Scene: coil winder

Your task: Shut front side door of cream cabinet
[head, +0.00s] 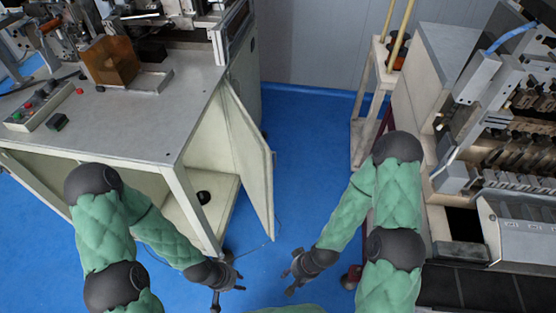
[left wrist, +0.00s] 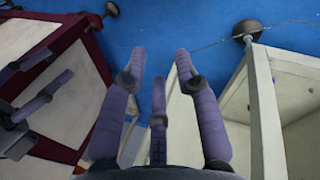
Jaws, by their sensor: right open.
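The cream cabinet (head: 150,125) stands at the left in the head view. Its front side door (head: 252,165) is swung open, jutting out over the blue floor, and the opening shows the cabinet's inside. My left gripper (head: 230,283) is open and empty, low beside the cabinet's front corner leg and apart from the door's lower end. In the left wrist view its fingers (left wrist: 161,68) are spread with nothing between them, and a cream cabinet post (left wrist: 264,115) stands at their right. My right gripper (head: 290,273) is open and empty over the floor, right of the door.
A control box (head: 42,105) and an orange-brown block (head: 108,62) sit on the cabinet's top. A large machine (head: 500,130) stands along the right, with a cream stand (head: 368,95) by it. Blue floor (head: 310,150) lies clear between the door and that machine.

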